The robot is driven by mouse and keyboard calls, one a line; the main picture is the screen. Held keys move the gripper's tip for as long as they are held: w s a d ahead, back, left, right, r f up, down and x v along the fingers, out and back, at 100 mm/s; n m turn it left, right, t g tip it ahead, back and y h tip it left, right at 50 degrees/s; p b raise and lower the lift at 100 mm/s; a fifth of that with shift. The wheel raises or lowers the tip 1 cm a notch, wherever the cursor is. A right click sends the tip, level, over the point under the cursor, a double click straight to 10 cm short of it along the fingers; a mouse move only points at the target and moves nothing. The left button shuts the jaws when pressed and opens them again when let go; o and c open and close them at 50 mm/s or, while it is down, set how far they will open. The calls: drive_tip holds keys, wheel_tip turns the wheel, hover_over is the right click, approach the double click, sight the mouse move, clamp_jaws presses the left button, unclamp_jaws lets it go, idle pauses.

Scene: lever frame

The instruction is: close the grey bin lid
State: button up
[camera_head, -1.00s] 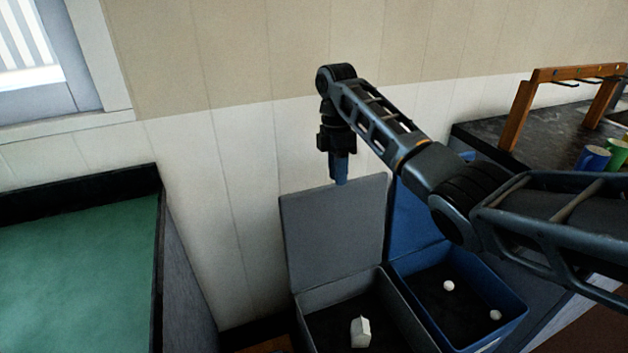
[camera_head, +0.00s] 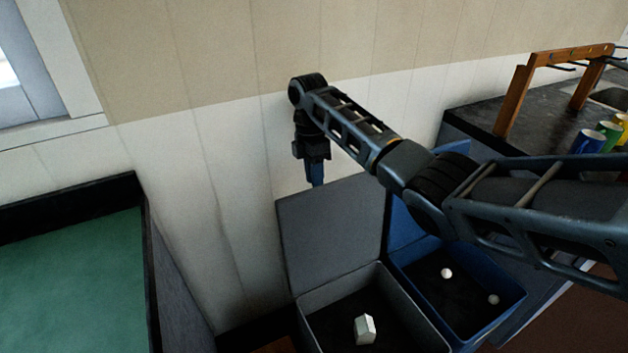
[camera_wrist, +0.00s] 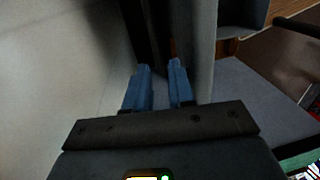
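The grey bin (camera_head: 405,308) stands on the floor with its grey lid (camera_head: 335,230) swung up, upright at the back near the wall. A white block (camera_head: 365,329) lies inside the bin. My gripper (camera_head: 316,184) points down at the lid's top edge, on the wall side; its very tips seem hidden behind that edge, and I cannot tell whether they touch it. In the wrist view, the two blue fingers (camera_wrist: 160,66) show a narrow gap with nothing visibly held. A grey upright strip, likely the lid (camera_wrist: 203,50), is just right of the fingers.
A blue bin (camera_head: 480,325) with its lid up and two white balls inside stands right beside the grey bin. A green-topped table (camera_head: 70,270) is at left. A dark counter (camera_head: 545,125) with a wooden rack (camera_head: 515,105) and mugs is at right. The wall is close behind.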

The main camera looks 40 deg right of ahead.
drive_tip(key=shift+s+f, duration=0.15)
drive_tip(key=shift+f, duration=0.85)
clamp_jaws()
